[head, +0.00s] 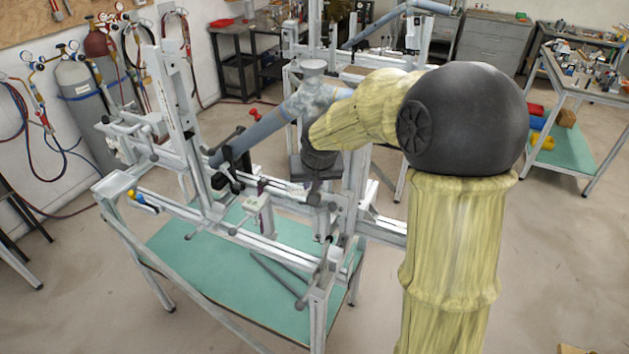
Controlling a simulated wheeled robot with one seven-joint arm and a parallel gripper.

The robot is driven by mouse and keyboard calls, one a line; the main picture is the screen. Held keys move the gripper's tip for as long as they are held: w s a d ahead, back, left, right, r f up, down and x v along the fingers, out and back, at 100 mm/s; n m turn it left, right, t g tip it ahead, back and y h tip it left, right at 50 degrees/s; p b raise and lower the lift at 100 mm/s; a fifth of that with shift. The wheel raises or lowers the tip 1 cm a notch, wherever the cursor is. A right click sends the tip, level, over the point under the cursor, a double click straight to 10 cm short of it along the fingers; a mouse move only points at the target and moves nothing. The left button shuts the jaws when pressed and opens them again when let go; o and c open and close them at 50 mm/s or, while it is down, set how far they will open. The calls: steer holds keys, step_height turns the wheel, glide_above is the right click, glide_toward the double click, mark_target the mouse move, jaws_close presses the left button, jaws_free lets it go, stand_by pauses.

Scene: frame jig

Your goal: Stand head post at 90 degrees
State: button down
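The frame jig (262,243) stands in the middle of the head view, with pale metal rails on a bench frame. A tall slotted upright (178,105), which looks like the head post, rises at its left side. It leans slightly in the picture, and I cannot tell its true angle. A blue-grey tube (262,130) slopes up to the right from near its foot. My gripper (318,196) points down over the jig's right part, below my dark wrist. Its fingers are small and merge with the dark jig parts, so their opening and any contact are unclear.
A green lower shelf (215,265) lies under the rails, with dark rods on it. Gas cylinders (85,100) and hoses stand at the left wall. A second jig (415,40) is behind. A tool table (585,80) stands at right. Floor at front right is mostly clear.

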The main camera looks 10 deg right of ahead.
steer(key=c, duration=1.5)
jaws_free()
steer(key=shift+s+d, duration=0.2)
steer(key=shift+o, duration=0.2)
steer(key=shift+a, duration=0.1)
steer(key=shift+r, duration=0.1)
steer(key=b+v, duration=0.1)
steer(key=v, duration=1.6)
steer(key=shift+b, duration=0.35)
